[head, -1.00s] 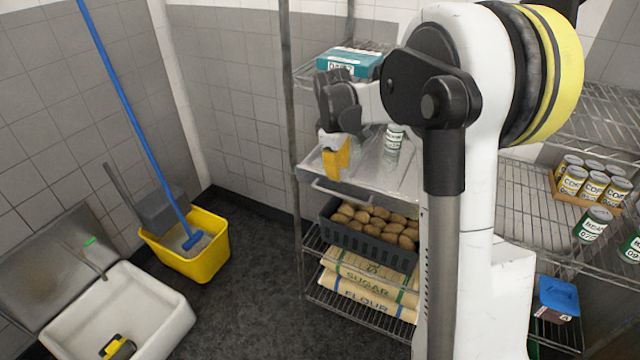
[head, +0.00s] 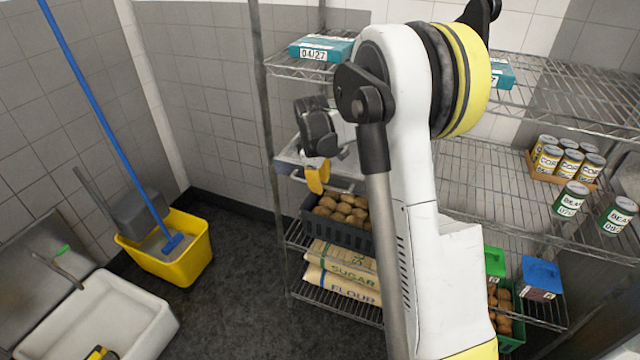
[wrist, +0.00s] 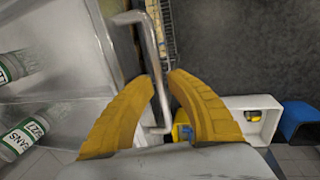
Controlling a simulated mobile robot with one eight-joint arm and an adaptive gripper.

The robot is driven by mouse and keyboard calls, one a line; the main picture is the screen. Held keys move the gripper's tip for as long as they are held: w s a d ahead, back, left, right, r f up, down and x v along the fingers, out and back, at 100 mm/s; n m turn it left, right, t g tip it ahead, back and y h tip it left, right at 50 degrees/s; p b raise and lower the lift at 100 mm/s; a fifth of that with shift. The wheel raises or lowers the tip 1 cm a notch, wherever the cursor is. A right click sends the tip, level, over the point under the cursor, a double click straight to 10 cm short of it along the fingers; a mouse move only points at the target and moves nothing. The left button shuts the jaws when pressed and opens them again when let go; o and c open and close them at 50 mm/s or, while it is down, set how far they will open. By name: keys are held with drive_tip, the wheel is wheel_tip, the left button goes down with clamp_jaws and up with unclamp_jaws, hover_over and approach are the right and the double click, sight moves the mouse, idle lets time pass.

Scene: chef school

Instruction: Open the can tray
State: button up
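The can tray (head: 288,160) is a clear, pull-out tray on the wire shelf, with a metal bar handle (head: 345,187) along its front. My arm hides much of it in the head view. In the wrist view the tray (wrist: 60,45) is at left with green-and-white bean cans (wrist: 22,138) in it. My gripper (head: 318,188) has yellow fingers and is at the handle's left part. In the wrist view my gripper (wrist: 161,77) has its fingertips a little apart, with the handle (wrist: 148,45) running between them. Firm contact does not show.
A black crate of potatoes (head: 315,228) stands below the tray, above sugar and flour sacks (head: 340,270). A shelf upright (head: 266,130) is close left. A yellow mop bucket (head: 190,262) and a white sink (head: 120,315) stand at left; dark floor (head: 245,255) between is clear.

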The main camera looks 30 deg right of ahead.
clamp_jaws()
drive_tip(key=shift+s+a, duration=0.1)
drive_tip(key=shift+s, duration=0.05)
drive_tip(key=s+a, duration=0.5)
drive_tip(key=a, duration=0.1)
drive_tip(key=shift+a, duration=0.15)
drive_tip(key=shift+o, duration=1)
unclamp_jaws()
drive_tip(key=shift+a, duration=0.1)
drive_tip(key=shift+o, duration=0.4)
drive_tip(key=shift+w+d, duration=0.15)
drive_tip(key=shift+d, duration=0.05)
wheel_tip(320, 180, up, 12)
drive_tip(key=s+a+p, duration=0.1)
drive_tip(key=a+p, duration=0.1)
drive_tip(key=p, duration=0.6)
drive_tip(key=shift+s+p, duration=0.3)
drive_tip(key=shift+p, duration=0.1)
